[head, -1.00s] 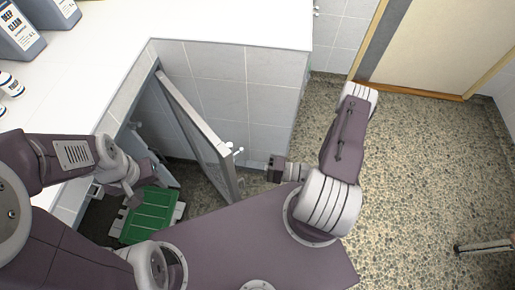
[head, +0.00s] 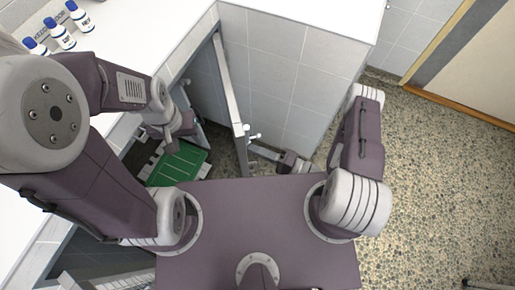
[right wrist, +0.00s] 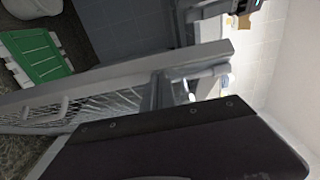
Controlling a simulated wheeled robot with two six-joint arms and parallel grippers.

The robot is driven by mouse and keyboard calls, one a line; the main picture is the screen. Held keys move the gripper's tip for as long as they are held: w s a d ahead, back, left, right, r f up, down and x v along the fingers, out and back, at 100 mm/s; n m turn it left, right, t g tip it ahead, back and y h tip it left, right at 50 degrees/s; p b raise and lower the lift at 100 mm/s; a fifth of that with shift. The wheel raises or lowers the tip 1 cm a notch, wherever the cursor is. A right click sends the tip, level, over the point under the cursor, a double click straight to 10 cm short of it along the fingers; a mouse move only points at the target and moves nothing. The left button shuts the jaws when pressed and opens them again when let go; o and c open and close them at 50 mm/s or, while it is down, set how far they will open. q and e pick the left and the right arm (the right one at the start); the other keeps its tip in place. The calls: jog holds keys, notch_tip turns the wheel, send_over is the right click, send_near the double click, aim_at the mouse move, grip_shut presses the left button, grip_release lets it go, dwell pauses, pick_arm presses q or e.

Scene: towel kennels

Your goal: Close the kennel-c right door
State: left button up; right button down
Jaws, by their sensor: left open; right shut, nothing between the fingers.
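The kennel door (head: 232,95) stands open in the head view, a grey-framed panel swung out from the counter, with a white knob (head: 254,134) near its free end. Its mesh panel (right wrist: 50,108) crosses the right wrist view. I cannot tell from a label which kennel it belongs to. My right gripper (head: 256,150) is shut and empty, close beside the door's free end on its right side; contact is unclear. My left gripper (head: 160,130) is open near the kennel opening, left of the door, its fingers partly hidden.
A green mat (head: 180,165) lies on a pale slatted base in the kennel opening; it also shows in the right wrist view (right wrist: 38,58). A tiled wall (head: 290,75) stands right of the door. Bottles (head: 60,33) stand on the white counter.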

jog(key=v, duration=0.9)
dwell(0.4)
